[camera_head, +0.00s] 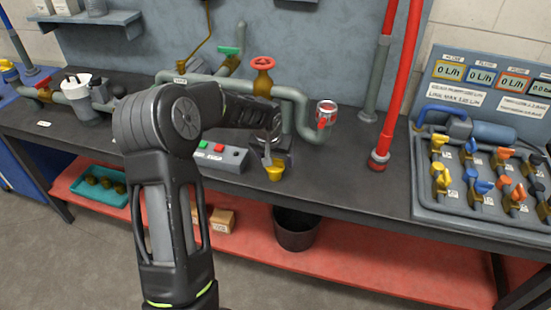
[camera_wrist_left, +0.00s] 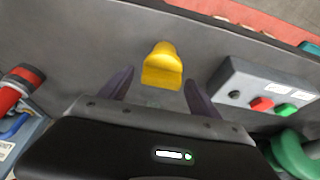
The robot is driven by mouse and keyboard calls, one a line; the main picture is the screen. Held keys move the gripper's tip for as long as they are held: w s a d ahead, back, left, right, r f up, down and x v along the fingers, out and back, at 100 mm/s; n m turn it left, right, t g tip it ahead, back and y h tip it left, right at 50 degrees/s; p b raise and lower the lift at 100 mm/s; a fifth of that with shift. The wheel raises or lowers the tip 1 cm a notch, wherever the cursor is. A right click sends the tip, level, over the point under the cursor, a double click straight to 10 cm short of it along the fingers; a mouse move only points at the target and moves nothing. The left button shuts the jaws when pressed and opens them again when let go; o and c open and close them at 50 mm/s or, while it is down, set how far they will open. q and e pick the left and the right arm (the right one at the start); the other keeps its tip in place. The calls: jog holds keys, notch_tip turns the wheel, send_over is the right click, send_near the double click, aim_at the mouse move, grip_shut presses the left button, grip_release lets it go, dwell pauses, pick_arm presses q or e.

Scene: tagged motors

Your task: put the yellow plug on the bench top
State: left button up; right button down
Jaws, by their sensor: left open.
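The yellow plug (camera_head: 275,173) shows just below my left gripper (camera_head: 270,150), near the front edge of the dark bench top (camera_head: 340,170). In the left wrist view the plug (camera_wrist_left: 162,66) lies between and slightly beyond the two dark fingertips of my left gripper (camera_wrist_left: 158,88). Gaps show on both sides of it, so the fingers are apart and not closed on it. The plug appears to rest on the grey bench top (camera_wrist_left: 75,50), though its contact with the surface is hard to make out. My right gripper is not in view.
A control box (camera_head: 225,158) with green and red buttons stands beside the gripper. A valve panel (camera_head: 480,180) is at the right. A dark bin (camera_head: 295,235) is below the edge.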

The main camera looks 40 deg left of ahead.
pick_arm(q)
jog(key=shift+r, duration=0.1)
jog(key=b+v, duration=0.1)
jog(key=v, duration=1.1)
